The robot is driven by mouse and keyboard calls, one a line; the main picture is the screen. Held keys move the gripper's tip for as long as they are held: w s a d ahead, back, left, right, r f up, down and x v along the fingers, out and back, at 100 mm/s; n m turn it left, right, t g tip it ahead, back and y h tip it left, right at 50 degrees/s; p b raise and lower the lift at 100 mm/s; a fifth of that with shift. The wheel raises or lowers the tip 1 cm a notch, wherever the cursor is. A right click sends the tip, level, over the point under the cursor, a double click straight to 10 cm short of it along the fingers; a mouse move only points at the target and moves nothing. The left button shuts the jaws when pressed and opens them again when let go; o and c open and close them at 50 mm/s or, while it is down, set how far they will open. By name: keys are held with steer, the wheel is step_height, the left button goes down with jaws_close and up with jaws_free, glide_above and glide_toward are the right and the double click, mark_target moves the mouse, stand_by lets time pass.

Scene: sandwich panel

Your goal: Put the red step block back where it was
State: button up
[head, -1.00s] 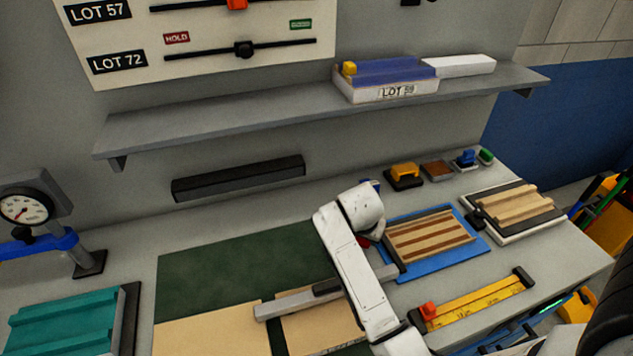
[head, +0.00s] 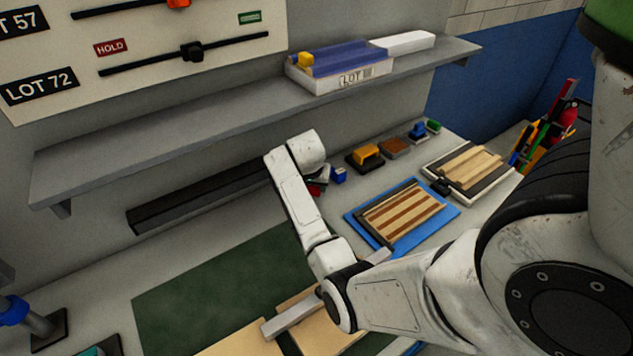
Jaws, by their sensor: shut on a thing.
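The red step block (head: 325,173) shows only as a small red patch at the right side of my wrist, just left of a small blue block (head: 339,175). My gripper (head: 317,186) is mostly hidden behind my white wrist and forearm. It is shut on the red step block near the back of the bench. The hidden parts keep me from telling whether the red block touches the bench or the blue block.
A blue tray (head: 352,218) with striped wooden strips lies right of my arm. A yellow-topped block (head: 367,155) and several small blocks stand along the back. A dark bar (head: 200,195) runs along the wall under the grey shelf (head: 150,148). A green mat (head: 215,285) lies in front.

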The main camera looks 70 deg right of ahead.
steer(key=d+b, duration=0.1)
steer(key=d, duration=0.1)
steer(key=d+b, duration=0.1)
steer(key=d, duration=0.2)
steer(key=shift+w+f+b, duration=0.15)
steer(key=shift+w+b, duration=0.05)
steer(key=shift+b, duration=0.1)
step_height(320, 180, down, 3)
steer(key=b, duration=0.3)
steer(key=shift+f, duration=0.15)
steer(key=shift+f, duration=0.15)
steer(key=o, duration=1.1)
steer(key=shift+c, duration=0.2)
steer(key=shift+b+v, duration=0.35)
steer(key=shift+v, duration=3.6)
steer(key=shift+d, duration=0.1)
